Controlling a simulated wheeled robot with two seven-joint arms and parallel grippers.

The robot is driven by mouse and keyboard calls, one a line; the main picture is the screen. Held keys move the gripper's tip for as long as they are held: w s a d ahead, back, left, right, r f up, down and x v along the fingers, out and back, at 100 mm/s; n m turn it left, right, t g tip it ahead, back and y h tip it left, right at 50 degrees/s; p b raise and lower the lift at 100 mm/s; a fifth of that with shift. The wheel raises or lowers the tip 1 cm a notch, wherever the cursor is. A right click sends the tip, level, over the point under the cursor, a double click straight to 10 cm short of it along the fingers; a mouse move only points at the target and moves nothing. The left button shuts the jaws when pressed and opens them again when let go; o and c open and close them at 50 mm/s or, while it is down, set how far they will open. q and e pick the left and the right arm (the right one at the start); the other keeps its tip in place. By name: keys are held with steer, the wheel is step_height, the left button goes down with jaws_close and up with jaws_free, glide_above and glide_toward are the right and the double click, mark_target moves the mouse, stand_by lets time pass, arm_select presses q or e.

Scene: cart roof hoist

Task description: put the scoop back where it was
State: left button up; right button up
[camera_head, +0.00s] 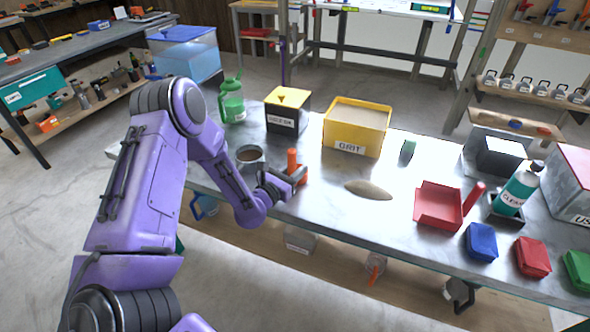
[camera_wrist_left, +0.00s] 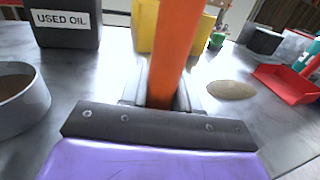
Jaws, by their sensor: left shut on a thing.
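My left gripper (camera_head: 287,181) is shut on an upright orange handle (camera_head: 292,160) near the front edge of the grey table. In the left wrist view the orange handle (camera_wrist_left: 172,50) stands between the two fingers and runs out of the top. Its lower end is hidden, so I cannot tell whether it is the scoop's handle or whether it touches the table. A red dustpan-shaped scoop (camera_head: 438,206) with a red handle lies on the table to the right, apart from my gripper. My right gripper is not in view.
A grey cup (camera_head: 250,158) of brown stuff stands just left of my gripper. The used oil box (camera_head: 283,122) and yellow grit box (camera_head: 343,146) stand behind. A grit pile (camera_head: 369,190) lies to the right. A cleaner bottle (camera_head: 519,188) and several coloured blocks are farther right.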

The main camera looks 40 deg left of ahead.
arm_select(q)
steer(key=shift+s+f, duration=0.1)
steer(key=shift+f, duration=0.1)
steer(key=o, duration=1)
steer(key=shift+o, duration=0.2)
steer(key=shift+r, duration=0.35)
steer(key=s+b, duration=0.1)
steer(key=s, duration=1.1)
steer(key=shift+a+f, duration=0.1)
